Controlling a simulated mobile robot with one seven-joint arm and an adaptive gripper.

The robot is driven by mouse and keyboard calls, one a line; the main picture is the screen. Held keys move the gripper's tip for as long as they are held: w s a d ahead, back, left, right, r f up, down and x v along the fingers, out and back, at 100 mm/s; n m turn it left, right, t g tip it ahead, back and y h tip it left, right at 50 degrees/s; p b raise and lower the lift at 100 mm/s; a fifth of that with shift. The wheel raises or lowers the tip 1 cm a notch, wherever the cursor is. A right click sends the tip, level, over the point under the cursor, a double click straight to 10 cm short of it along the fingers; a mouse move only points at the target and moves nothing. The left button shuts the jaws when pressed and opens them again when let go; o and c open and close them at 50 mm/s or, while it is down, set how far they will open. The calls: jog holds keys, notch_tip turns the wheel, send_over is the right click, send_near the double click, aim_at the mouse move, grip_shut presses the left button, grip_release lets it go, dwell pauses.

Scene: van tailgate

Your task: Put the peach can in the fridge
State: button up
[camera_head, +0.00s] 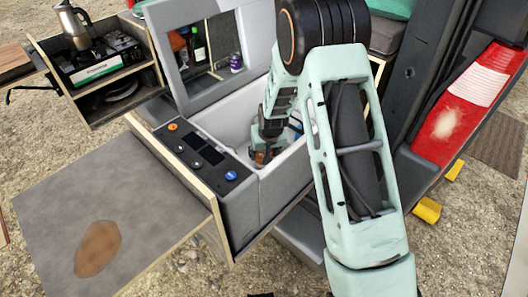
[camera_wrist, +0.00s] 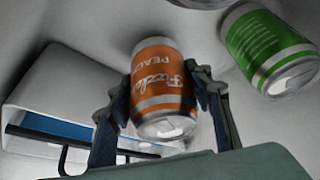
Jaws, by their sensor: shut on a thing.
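The orange peach can (camera_wrist: 160,85) is between the two fingers of my gripper (camera_wrist: 158,98), which is shut on it. In the head view my gripper (camera_head: 264,148) reaches down into the open fridge (camera_head: 234,112), with a bit of orange showing at its fingers. The fridge is a grey top-opening box with its lid (camera_head: 165,50) raised and a control panel (camera_head: 200,150) on its side. Whether the can touches the fridge floor cannot be told. My arm hides the fridge's right part.
In the wrist view a green can (camera_wrist: 270,50) lies to the right, and a white bin with a blue inside (camera_wrist: 60,130) is at the left. A grey tabletop (camera_head: 110,220) is at front left. A stove (camera_head: 100,60) with a moka pot (camera_head: 73,25) stands at back left.

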jog(key=shift+f, duration=0.25)
jog(key=o, duration=1.5)
jog(key=shift+o, duration=0.2)
